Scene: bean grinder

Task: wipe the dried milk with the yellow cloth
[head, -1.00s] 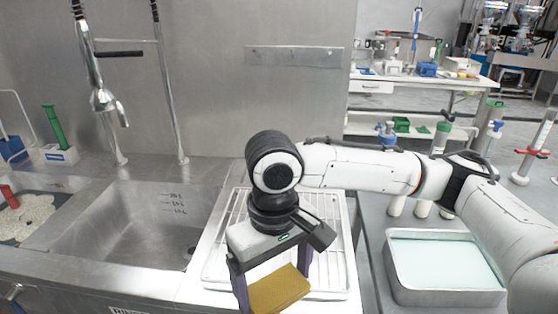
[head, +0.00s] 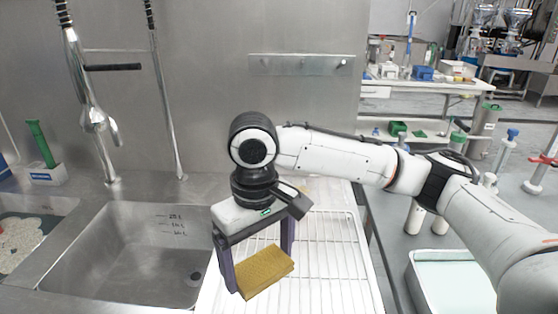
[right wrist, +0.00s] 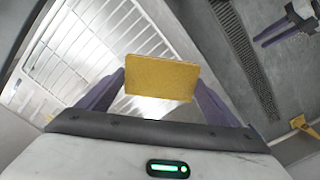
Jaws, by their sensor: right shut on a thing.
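The yellow cloth (head: 262,271) is a folded, thick pad held between the purple fingers of my right gripper (head: 262,268). It also shows in the right wrist view (right wrist: 162,78), spanning the gap between the fingertips. The gripper points down over the left part of the white wire drying rack (head: 335,262), beside the sink. I cannot make out the dried milk for certain in either view. My left gripper (right wrist: 272,38) shows small at the top right of the right wrist view, its two purple fingers apart and nothing seen between them.
The steel sink (head: 125,250) is left of the rack, with a tall faucet (head: 95,120) behind it. Bottles and a measuring cylinder (head: 545,160) stand on the right counter. A steel wall closes the back.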

